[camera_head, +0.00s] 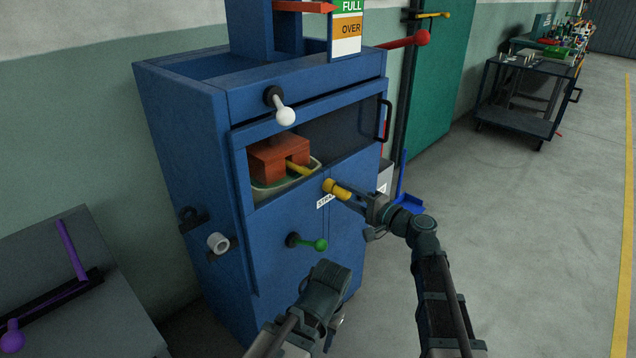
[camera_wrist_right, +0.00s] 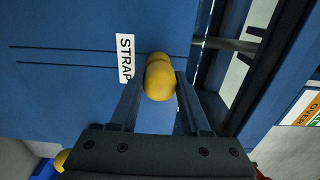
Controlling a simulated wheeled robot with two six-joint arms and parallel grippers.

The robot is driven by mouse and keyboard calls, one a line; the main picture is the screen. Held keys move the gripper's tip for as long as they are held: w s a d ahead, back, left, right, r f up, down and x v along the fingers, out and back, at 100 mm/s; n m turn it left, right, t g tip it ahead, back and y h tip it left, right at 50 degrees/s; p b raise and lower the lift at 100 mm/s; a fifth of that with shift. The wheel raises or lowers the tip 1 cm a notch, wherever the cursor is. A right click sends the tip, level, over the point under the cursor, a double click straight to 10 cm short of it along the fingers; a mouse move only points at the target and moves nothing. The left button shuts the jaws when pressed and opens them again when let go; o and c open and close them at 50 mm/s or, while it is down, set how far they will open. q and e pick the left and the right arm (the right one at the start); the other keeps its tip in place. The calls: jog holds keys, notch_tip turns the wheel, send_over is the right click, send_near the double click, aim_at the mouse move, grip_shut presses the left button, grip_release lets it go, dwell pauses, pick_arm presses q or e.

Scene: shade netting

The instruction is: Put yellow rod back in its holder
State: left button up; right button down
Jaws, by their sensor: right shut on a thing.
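My right gripper (camera_head: 345,192) is shut on the yellow rod (camera_head: 331,186) in front of the blue cabinet's (camera_head: 185,150) opening. In the right wrist view, the rod's rounded yellow end (camera_wrist_right: 160,78) sits between the two fingers, beside the STRAP label. A yellow length (camera_head: 298,168) sticks out of the orange block (camera_head: 275,155) inside the opening; I cannot tell whether it joins the held piece. The block rests in a pale tray (camera_head: 285,186). I cannot pick out the holder. My left gripper (camera_head: 328,278) is low in front of the cabinet, its fingers hidden.
A white-knobbed lever (camera_head: 285,116) and a green-knobbed lever (camera_head: 319,245) stick out of the cabinet front. A white ring (camera_head: 218,242) is on its left side. A grey panel with a purple lever (camera_head: 70,250) stands left. The floor at right is clear up to a cart (camera_head: 522,95).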

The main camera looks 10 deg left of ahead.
jog(key=shift+s+d, duration=0.45)
jog(key=shift+d, duration=0.15)
dwell(0.4)
jog(key=v, duration=2.5)
jog(key=shift+s+d, duration=0.15)
jog(key=shift+d, duration=0.05)
dwell(2.8)
jog(key=shift+d+r, duration=0.1)
dwell(0.5)
jog(key=shift+v, duration=1.95)
